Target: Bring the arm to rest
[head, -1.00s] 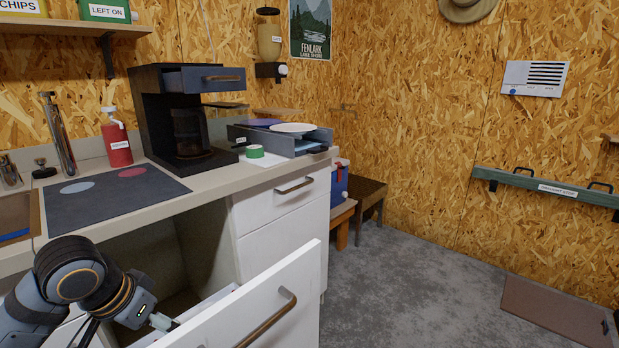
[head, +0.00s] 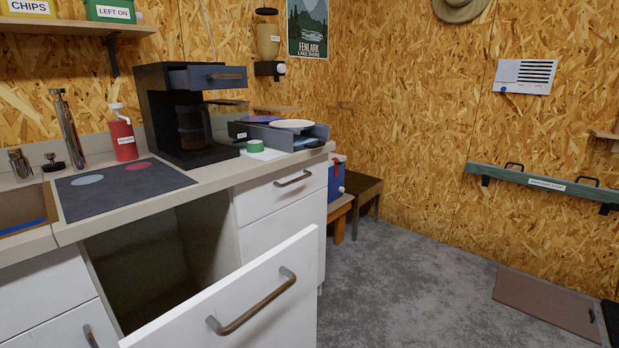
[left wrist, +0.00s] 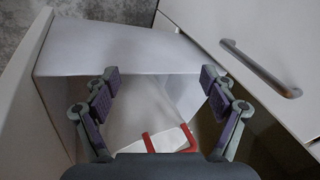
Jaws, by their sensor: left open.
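My left gripper (left wrist: 160,85) shows in the left wrist view with its two fingers spread apart and nothing between them. Below and beyond it is a pale, open-topped drawer interior (left wrist: 115,58). A white thing with red edge pieces (left wrist: 165,141) lies under the gripper, partly hidden by the gripper body. In the head view the white drawer (head: 190,325) stands pulled out, with a brown bar handle on its front. Neither of my arms shows in the head view now.
The counter holds a dark hob (head: 120,186), a red bottle (head: 123,140), a coffee machine (head: 160,110) and a grey tray (head: 310,138). A blue cooler (head: 336,180) stands beyond the cabinet. Grey floor (head: 400,275) is clear to the right; a brown mat (head: 545,305) lies there.

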